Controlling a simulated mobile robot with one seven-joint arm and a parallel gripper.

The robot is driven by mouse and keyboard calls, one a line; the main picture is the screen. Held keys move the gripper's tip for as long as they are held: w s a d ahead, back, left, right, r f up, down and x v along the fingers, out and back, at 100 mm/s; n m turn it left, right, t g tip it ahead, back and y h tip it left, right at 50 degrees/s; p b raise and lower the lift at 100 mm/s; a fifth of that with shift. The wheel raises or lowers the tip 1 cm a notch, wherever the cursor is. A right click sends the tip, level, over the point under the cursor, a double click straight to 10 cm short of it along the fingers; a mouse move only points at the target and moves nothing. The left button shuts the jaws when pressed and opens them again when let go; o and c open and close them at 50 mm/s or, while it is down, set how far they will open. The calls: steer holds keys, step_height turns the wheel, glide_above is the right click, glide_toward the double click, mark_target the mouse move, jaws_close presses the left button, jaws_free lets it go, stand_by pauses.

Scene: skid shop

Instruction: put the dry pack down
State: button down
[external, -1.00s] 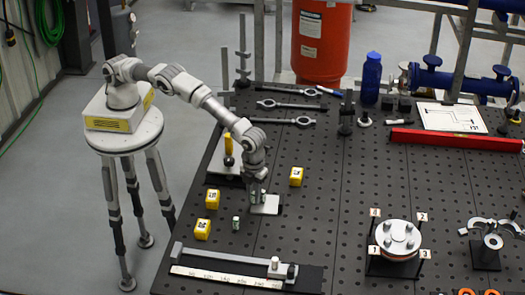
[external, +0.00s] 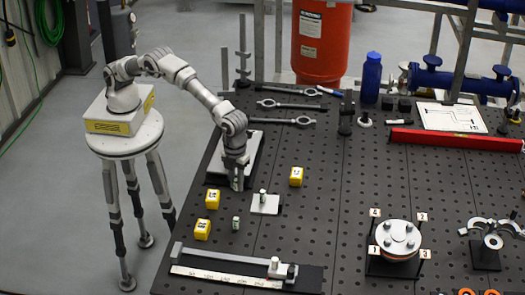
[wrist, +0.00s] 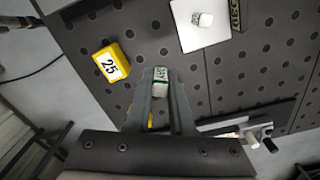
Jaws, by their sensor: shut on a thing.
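My gripper (external: 237,187) is shut, raised over the left part of the bench. Another small green-and-white pack (external: 236,223) stands on the bench below the gripper in the external view.
The black perforated bench (external: 330,225) has yellow blocks (external: 202,229) near its left edge; one numbered 25 (wrist: 110,62) is left of the fingers in the wrist view. A long gauge with a ruled strip (external: 225,277) lies at the front. A bolted flange (external: 399,238) stands right.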

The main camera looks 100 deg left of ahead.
steer(key=s+d+r, duration=0.3)
steer(key=s, duration=0.2)
steer(key=n+b, duration=0.2)
steer(key=n, duration=2)
glide_above(256, 197)
step_height(256, 197, down, 6)
steer(key=shift+d+f, duration=0.1)
steer(key=shift+f+p, duration=0.3)
steer(key=shift+f, duration=1.7)
steer(key=shift+f, duration=0.2)
steer(key=c, duration=0.8)
jaws_free()
